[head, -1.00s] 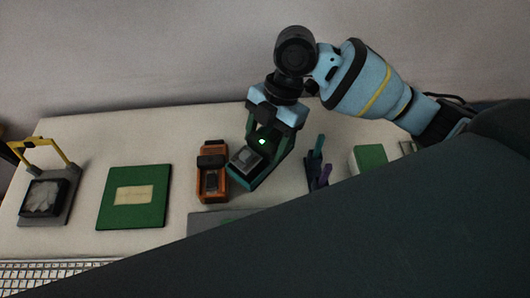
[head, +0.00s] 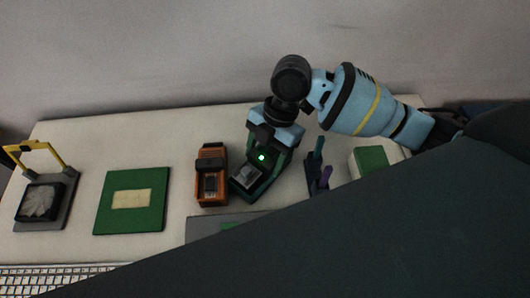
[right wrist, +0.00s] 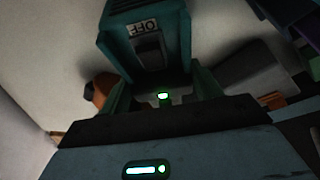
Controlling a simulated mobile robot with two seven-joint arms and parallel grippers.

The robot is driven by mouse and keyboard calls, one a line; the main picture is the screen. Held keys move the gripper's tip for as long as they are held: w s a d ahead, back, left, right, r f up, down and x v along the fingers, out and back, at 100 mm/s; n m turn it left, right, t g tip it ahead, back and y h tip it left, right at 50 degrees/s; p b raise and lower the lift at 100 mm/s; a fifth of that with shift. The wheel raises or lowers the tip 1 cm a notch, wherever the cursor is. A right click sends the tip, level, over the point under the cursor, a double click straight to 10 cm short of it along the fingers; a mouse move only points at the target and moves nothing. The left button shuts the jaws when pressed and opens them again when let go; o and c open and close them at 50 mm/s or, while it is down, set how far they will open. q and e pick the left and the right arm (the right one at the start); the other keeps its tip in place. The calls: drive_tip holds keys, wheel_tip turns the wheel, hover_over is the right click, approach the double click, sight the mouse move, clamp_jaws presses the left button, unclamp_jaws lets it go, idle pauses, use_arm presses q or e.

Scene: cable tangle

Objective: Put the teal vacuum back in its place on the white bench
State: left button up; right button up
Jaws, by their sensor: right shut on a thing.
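The teal vacuum (head: 268,179) is at the middle of the white bench (head: 90,145), just right of an orange device. My right gripper (head: 262,155) reaches down from above and is shut on it. In the right wrist view the vacuum (right wrist: 150,45) shows a dark switch and an OFF label, with the gripper fingers (right wrist: 165,95) close on either side of its near end. I cannot tell whether the vacuum's underside touches the bench. My left gripper is not in view.
The orange device (head: 211,175) stands close left of the vacuum. A dark holder with teal and purple tools (head: 318,176) and a green-topped box (head: 371,159) are to the right.

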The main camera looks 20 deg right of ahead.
drive_tip(key=o, duration=1)
drive_tip(key=shift+c, duration=0.2)
drive_tip(key=shift+r, duration=0.1)
drive_tip(key=v, duration=1.2)
drive_tip(key=shift+p, duration=0.35)
